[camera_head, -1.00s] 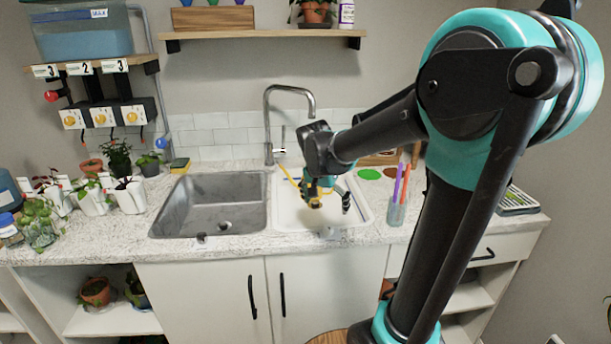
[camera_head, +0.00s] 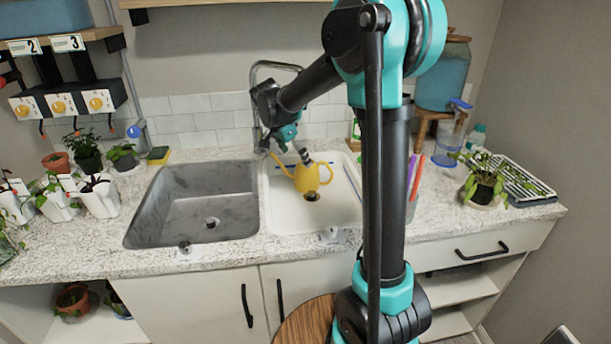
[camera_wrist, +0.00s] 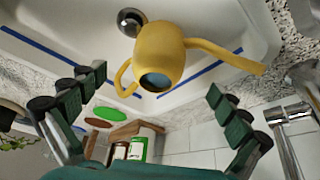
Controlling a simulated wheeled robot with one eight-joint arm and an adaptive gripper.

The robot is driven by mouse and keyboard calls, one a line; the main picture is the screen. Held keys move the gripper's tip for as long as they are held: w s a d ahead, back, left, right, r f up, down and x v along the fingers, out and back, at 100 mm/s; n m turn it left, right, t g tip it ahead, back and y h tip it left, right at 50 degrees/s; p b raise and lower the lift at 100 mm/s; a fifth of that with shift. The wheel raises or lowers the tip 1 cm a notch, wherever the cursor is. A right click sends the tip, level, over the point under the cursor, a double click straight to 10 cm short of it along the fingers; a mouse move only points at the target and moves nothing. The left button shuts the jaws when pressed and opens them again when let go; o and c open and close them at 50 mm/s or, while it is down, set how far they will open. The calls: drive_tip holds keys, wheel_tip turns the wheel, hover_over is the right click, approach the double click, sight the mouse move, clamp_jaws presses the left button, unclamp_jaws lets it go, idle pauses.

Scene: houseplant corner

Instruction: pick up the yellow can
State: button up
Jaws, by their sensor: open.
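The yellow can (camera_head: 307,179) is a small watering can with a spout and a loop handle. It is in the white right-hand basin (camera_head: 342,207), near the drain. In the wrist view the can (camera_wrist: 163,48) is upper middle, its opening facing the camera and its spout pointing right. My gripper (camera_head: 300,156) is just behind and above the can in the head view. In the wrist view the two dark jaws (camera_wrist: 158,90) are spread wide, with the can beyond and between them. I see no contact; the fingertips are small in the head view.
The tall faucet (camera_head: 256,100) stands behind the basins, close to my arm. The grey left basin (camera_head: 205,205) is empty. A cup with coloured sticks (camera_head: 412,185) is right of the white basin. Potted plants line the left counter; another plant (camera_head: 484,190) is at right.

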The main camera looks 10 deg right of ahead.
sight(305, 176)
drive_tip(key=x, duration=1)
drive_tip(key=shift+f, duration=0.1)
drive_tip(key=c, duration=1.8)
drive_tip(key=shift+o, duration=0.2)
